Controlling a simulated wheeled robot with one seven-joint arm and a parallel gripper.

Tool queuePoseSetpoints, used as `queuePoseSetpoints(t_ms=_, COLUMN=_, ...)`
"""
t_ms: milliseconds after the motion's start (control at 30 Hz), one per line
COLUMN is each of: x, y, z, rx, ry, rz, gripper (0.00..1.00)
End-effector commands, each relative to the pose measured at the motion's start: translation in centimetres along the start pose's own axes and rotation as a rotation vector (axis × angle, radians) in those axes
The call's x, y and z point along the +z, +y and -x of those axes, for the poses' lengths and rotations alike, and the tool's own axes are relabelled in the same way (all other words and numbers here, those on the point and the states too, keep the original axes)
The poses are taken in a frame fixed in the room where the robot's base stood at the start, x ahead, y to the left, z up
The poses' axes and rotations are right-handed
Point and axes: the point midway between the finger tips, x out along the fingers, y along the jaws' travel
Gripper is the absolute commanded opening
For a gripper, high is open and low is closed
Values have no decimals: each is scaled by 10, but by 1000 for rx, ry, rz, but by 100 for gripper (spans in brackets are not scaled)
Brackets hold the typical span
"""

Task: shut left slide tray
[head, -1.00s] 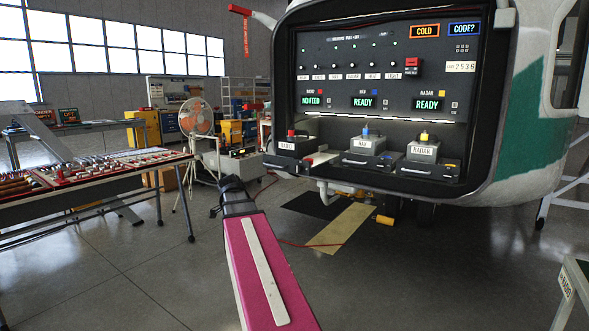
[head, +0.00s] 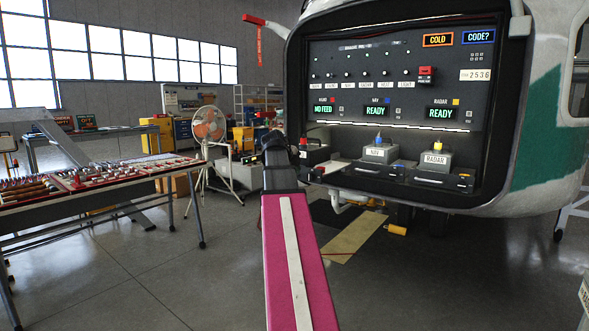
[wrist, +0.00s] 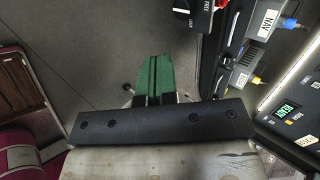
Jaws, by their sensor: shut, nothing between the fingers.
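The left slide tray (head: 312,174) sticks out from the bottom of the helicopter's black panel, at the left end of the tray row. It carries a dark box (head: 315,153) with a red plug on top. My arm covers part of the tray's left side in the head view. My gripper (head: 271,142) is shut and empty, just left of the tray; I cannot tell whether it touches. In the wrist view its green fingers (wrist: 154,75) are together over the grey floor. A black unit marked FREE (wrist: 195,14) shows at the top edge there.
The middle tray holds the NAV box (head: 378,153) and the right tray the RADAR box (head: 434,161). The left screen (head: 324,108) reads NO FEED; the other two read READY. A parts table (head: 100,185) stands left, a fan (head: 208,125) behind.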

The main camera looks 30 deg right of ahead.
Motion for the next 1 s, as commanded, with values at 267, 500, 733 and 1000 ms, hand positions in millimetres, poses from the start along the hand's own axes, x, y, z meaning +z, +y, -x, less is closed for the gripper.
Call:
queuePoseSetpoints(t_ms=267, x=1, y=0, z=-55, rx=3, ry=1, rz=1, gripper=0)
queuePoseSetpoints(t_ms=500, x=1, y=-17, z=-85, rx=2, ry=0, rz=2, gripper=0)
queuePoseSetpoints(t_ms=733, x=1, y=-26, z=-95, rx=0, ry=-1, rz=2, gripper=0)
queuePoseSetpoints(t_ms=1000, x=0, y=-26, z=-96, rx=1, ry=-1, rz=2, gripper=0)
